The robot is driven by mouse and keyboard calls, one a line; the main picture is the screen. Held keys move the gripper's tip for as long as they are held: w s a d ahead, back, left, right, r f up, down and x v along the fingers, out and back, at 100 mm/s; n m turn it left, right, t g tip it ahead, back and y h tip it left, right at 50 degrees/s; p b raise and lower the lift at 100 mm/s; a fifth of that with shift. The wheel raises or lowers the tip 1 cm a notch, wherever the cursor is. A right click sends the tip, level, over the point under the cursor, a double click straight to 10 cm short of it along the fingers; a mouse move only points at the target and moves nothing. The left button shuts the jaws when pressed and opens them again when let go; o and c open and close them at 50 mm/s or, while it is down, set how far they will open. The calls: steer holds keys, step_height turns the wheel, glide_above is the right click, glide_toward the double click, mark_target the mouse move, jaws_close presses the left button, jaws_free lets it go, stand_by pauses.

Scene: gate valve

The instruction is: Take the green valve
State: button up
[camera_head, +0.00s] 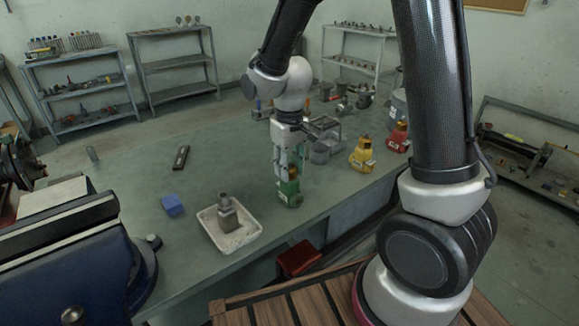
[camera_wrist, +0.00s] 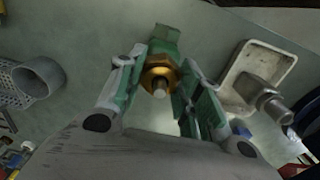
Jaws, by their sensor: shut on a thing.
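The green valve (camera_head: 289,193) stands at the front edge of the workbench, with a brass fitting at its top. In the wrist view the valve (camera_wrist: 166,38) shows between the fingers, its brass nut and pale stem (camera_wrist: 159,79) facing the camera. My gripper (camera_head: 288,172) points down over the valve from above. In the wrist view my gripper (camera_wrist: 158,84) has a finger on each side of the brass part and is shut on the valve. The exact contact and the valve's underside are hidden.
A white tray (camera_head: 215,240) holding a grey metal valve (camera_head: 227,213) is left of the green valve. A yellow valve (camera_head: 361,154) and a red valve (camera_head: 398,138) stand to the right. A blue block (camera_head: 172,205) and a blue vise (camera_head: 75,265) are at left. The bench middle is mostly clear.

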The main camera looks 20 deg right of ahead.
steer(key=shift+r, duration=0.6)
stand_by(0.4)
